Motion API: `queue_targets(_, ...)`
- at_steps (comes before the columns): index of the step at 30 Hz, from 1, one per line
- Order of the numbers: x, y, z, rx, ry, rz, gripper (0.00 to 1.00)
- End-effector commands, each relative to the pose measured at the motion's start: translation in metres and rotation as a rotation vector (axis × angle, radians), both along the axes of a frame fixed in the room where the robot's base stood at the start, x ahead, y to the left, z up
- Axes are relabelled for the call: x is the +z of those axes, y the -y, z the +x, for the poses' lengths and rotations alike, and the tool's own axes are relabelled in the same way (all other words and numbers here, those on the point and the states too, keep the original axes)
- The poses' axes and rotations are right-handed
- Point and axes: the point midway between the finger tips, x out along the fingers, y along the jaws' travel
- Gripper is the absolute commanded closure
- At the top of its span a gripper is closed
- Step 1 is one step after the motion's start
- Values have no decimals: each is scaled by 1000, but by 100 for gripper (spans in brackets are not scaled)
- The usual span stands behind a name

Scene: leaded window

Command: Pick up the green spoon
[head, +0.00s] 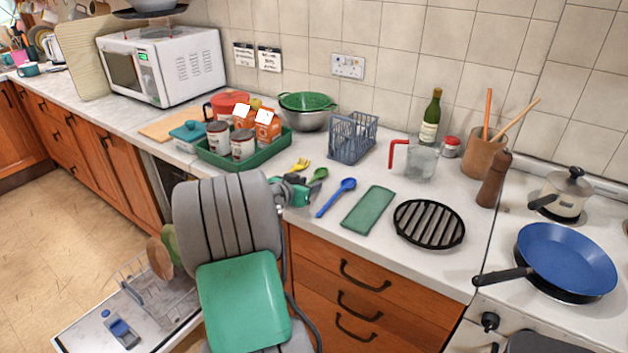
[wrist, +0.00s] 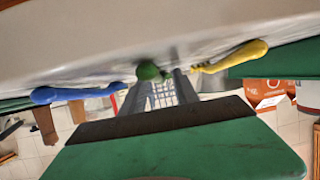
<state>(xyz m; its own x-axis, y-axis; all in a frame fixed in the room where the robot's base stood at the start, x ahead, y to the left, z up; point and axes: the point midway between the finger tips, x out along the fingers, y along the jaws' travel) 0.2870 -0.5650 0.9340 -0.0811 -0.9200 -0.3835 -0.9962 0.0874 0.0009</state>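The green spoon (head: 318,175) lies on the white countertop between the yellow fork (head: 300,165) and the blue spoon (head: 337,197). My gripper (head: 300,191) is at the counter's front edge, just short of the green spoon, and hides part of its handle end. I see no spoon held. In the wrist view, which looks upside down, the green spoon (wrist: 148,71) shows foreshortened near the middle, with the blue spoon (wrist: 80,94) on the left and the yellow fork (wrist: 232,57) on the right.
A green tray (head: 240,158) with cans and cartons stands behind left. A blue-grey rack (head: 352,138) stands behind the spoons. A green cloth (head: 368,210) and a black trivet (head: 429,223) lie to the right. Wooden drawers (head: 350,290) are below the counter.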

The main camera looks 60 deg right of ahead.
Motion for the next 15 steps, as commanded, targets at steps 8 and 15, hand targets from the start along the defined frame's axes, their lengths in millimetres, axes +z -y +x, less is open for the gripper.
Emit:
queue_targets(8,-1,2,0,2,1,0,68)
queue_targets(15,-1,2,1,2,1,0,88)
